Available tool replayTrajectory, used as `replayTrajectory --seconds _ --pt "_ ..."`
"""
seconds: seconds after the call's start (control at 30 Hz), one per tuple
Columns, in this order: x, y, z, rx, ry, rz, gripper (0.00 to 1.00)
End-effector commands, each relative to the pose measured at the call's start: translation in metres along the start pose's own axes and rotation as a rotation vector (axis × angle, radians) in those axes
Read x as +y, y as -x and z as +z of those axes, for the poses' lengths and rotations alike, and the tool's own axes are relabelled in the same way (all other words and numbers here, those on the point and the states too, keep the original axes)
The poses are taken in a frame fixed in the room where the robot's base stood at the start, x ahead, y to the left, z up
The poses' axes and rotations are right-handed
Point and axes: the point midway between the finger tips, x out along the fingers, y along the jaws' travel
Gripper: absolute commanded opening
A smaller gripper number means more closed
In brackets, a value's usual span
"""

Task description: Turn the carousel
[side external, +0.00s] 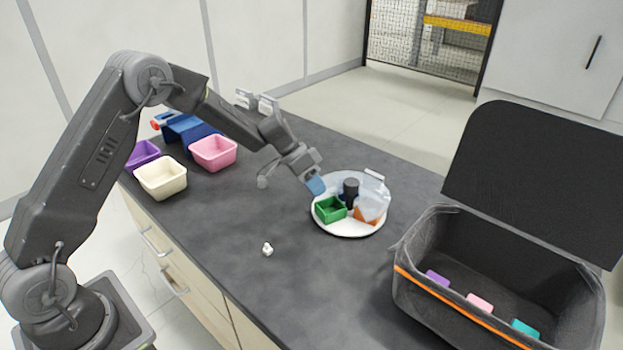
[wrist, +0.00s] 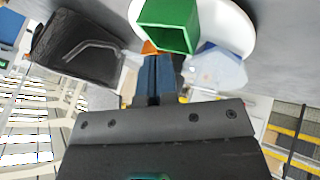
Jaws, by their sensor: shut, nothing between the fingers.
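The carousel (side external: 340,231) is a round white turntable on the dark counter; its white disc also shows at the top of the wrist view (wrist: 238,22). It carries a green square bin (side external: 330,209), a dark cylinder (side external: 350,190), a translucent container (side external: 374,190) and an orange piece (side external: 369,214). My gripper (side external: 316,187) has blue fingertips and is at the upper left edge of the disc, close to the green bin. In the wrist view the fingers (wrist: 157,75) are together with nothing between them, just below the green bin (wrist: 168,26). I cannot tell whether they touch the carousel.
Pink (side external: 213,152), cream (side external: 161,178) and purple (side external: 142,154) bins stand at the counter's left, near a blue object (side external: 186,129). A small white piece (side external: 267,249) lies on the counter. An open black bag (side external: 480,260) at the right holds small coloured blocks. The counter's front middle is mostly clear.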

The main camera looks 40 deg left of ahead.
Motion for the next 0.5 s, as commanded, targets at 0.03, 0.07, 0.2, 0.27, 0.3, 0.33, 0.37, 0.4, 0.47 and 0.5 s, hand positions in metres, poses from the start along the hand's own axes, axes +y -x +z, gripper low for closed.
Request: replayTrajectory --seconds 0.03,0.07,0.2,0.27,0.3,0.33,0.37,0.4,0.47,0.5 --pt "0.001 -0.011 0.0 -0.002 -0.001 0.002 0.0" --pt "0.0 -0.016 0.0 -0.003 -0.001 0.001 0.0" --pt "0.001 -0.037 0.0 -0.002 -0.001 0.001 0.0" --pt "0.0 -0.043 0.0 0.0 -0.001 0.001 0.0" --pt "0.0 -0.047 0.0 0.0 -0.001 0.001 0.0" --pt "0.0 -0.049 0.0 0.0 -0.002 0.0 0.0" --pt "0.0 -0.05 0.0 0.001 -0.002 -0.001 0.0" --pt "0.0 -0.052 -0.001 0.001 -0.003 -0.001 0.0" --pt "0.0 -0.053 -0.001 0.001 -0.003 -0.001 0.0" --pt "0.0 -0.054 -0.001 0.001 -0.003 -0.002 0.0"
